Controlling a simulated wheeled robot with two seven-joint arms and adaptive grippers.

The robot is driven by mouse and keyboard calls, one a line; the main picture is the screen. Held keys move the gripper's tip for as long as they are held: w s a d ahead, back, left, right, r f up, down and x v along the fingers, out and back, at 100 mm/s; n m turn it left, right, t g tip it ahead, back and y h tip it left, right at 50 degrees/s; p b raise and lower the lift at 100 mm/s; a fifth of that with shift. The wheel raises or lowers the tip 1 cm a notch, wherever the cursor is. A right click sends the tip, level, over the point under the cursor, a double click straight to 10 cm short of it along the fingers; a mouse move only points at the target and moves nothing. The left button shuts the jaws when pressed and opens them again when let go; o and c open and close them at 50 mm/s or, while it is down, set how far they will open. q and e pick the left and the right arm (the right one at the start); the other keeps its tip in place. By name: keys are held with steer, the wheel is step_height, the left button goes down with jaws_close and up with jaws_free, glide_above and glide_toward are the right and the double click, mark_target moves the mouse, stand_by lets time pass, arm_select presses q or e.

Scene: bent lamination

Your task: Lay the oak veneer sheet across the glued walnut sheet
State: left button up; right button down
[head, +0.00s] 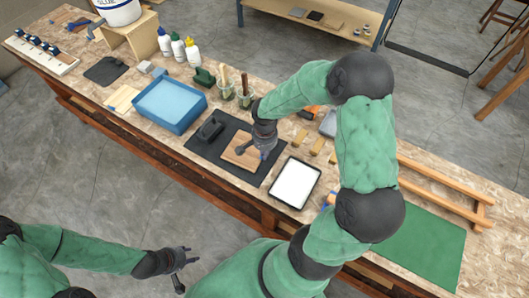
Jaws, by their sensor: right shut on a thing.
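A tan-brown wooden sheet (240,151) lies over the dark mat (204,152) in the middle of the bench. I take it for the oak veneer sheet; I cannot tell whether it touches the mat or something under it. No separate walnut sheet can be made out. My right gripper (264,155) is at the sheet's right edge, pointing down, and is shut on it; the fingers partly hide that edge. My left gripper (187,272) is open and empty, low over the floor in front of the bench.
A black block-like tool (210,130) sits on the mat, left of the sheet. A blue tray (170,103) stands further left, jars with brushes (226,91) behind. A black-rimmed white tray (294,183) and small wood blocks (317,147) are close on the right. A green mat (425,245) lies far right.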

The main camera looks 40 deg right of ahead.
steer(key=shift+f+b, duration=0.2)
steer(key=shift+b, duration=0.45)
stand_by(1.2)
stand_by(0.3)
steer(key=c, duration=1.3)
jaws_free()
steer(key=o, duration=0.4)
steer(key=shift+o, duration=0.2)
steer(key=shift+r+p, duration=1.85)
steer(key=shift+r, duration=1.2)
steer(key=shift+f, duration=0.1)
